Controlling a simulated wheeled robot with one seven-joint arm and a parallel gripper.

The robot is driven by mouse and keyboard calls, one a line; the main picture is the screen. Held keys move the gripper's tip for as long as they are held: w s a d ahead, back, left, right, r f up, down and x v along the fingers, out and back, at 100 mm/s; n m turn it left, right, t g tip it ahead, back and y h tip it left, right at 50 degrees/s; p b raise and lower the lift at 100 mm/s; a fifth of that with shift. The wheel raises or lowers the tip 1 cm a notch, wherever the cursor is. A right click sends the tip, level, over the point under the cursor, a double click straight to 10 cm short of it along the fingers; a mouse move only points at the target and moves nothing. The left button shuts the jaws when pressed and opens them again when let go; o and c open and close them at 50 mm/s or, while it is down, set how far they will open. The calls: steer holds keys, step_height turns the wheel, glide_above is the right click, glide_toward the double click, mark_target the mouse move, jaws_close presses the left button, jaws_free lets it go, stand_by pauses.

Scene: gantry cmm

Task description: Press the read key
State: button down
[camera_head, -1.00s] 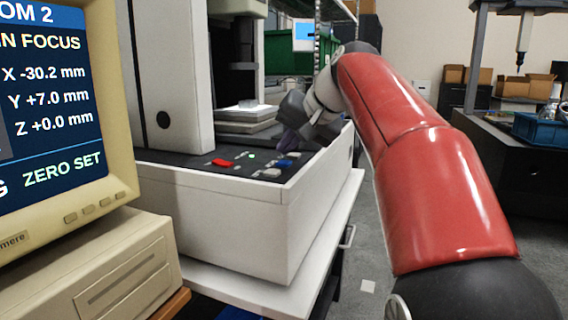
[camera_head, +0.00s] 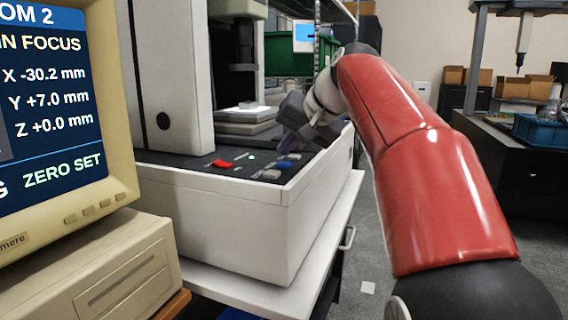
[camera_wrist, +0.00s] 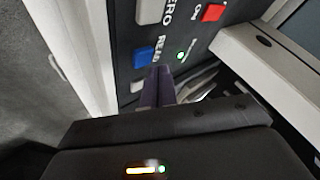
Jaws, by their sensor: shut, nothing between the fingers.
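The read key is a blue key (camera_wrist: 142,57) beside the partly hidden label "REA..." in the wrist view; it also shows on the machine's dark panel in the head view (camera_head: 285,164). My gripper (camera_wrist: 160,76) is shut and empty, its dark purple fingertips just beside the blue key, slightly right of it in the wrist view. I cannot tell whether they touch the panel. In the head view, my gripper (camera_head: 284,146) is above the panel, just behind the blue key. The monitor (camera_head: 50,110) reads X -30.2, Y +7.0, Z +0.0 mm, with "ZERO SET" below.
A grey key (camera_wrist: 150,11) by the "ZERO" label and a red switch (camera_wrist: 213,12) marked "ON" share the panel. A green light (camera_wrist: 180,56) glows near the fingertips. The machine's white housing (camera_head: 240,225) borders the panel. A stage (camera_head: 245,116) stands behind it.

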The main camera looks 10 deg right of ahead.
mark_target(288, 164)
stand_by(0.7)
steer(key=shift+f, duration=0.45)
steer(key=shift+f+b, duration=0.35)
steer(key=shift+b, duration=0.15)
stand_by(0.5)
steer(key=shift+r, duration=0.15)
steer(key=shift+r+p, duration=0.65)
steer(key=shift+p, duration=0.25)
step_height(288, 164, up, 3)
steer(key=p, duration=0.3)
steer(key=shift+r, duration=0.1)
steer(key=shift+r+p, duration=0.35)
steer(key=shift+r, duration=0.6)
